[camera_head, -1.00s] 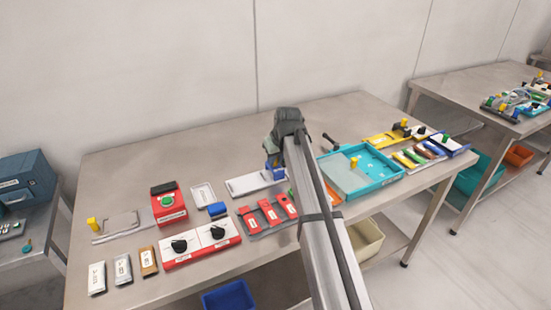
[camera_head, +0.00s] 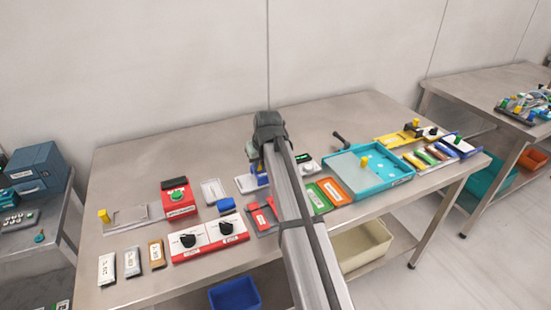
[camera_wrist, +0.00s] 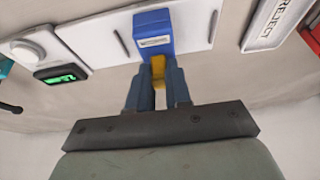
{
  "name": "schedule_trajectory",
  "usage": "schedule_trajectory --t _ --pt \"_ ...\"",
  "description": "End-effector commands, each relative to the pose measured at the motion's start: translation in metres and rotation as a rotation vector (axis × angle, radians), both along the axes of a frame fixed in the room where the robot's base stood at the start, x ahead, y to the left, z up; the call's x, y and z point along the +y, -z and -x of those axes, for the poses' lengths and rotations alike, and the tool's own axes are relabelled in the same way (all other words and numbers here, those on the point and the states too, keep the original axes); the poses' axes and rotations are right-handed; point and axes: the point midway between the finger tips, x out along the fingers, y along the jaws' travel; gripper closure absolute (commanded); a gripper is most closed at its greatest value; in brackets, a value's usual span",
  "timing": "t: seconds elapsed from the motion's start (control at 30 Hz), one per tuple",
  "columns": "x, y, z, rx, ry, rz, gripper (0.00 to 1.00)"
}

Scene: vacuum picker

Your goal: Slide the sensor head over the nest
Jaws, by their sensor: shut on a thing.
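The sensor head is a blue block (camera_wrist: 153,30) with a yellow grip (camera_wrist: 158,70), on a long white base (camera_wrist: 190,20). My gripper (camera_wrist: 158,88) is shut on the yellow grip. In the head view the blue sensor head (camera_head: 262,179) shows just left of my arm, with the left end of the white base (camera_head: 245,184) beside it. In the wrist view a thin dark mark lies on the base at each side of the sensor head. I cannot make out the nest for certain; the block or my arm may hide it.
A white knob (camera_wrist: 22,50) and a green display (camera_wrist: 60,73) are at one end of the base. A REJECT tray (camera_wrist: 272,22) lies off the other end. Red switch boxes (camera_head: 208,238) stand in front, and a teal tray (camera_head: 368,180) to the right.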

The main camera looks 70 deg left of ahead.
Motion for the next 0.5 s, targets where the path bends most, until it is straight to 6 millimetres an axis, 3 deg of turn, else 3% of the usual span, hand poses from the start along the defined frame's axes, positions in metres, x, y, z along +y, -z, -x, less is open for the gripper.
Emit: schedule_trajectory --t 0.13,0.47,0.5 --pt "0.0 0.0 0.015 0.0 0.0 -0.002 1.0" --pt "0.0 0.0 0.019 0.004 -0.002 -0.001 1.0" --pt "0.0 0.0 0.019 0.005 -0.002 -0.001 0.78"
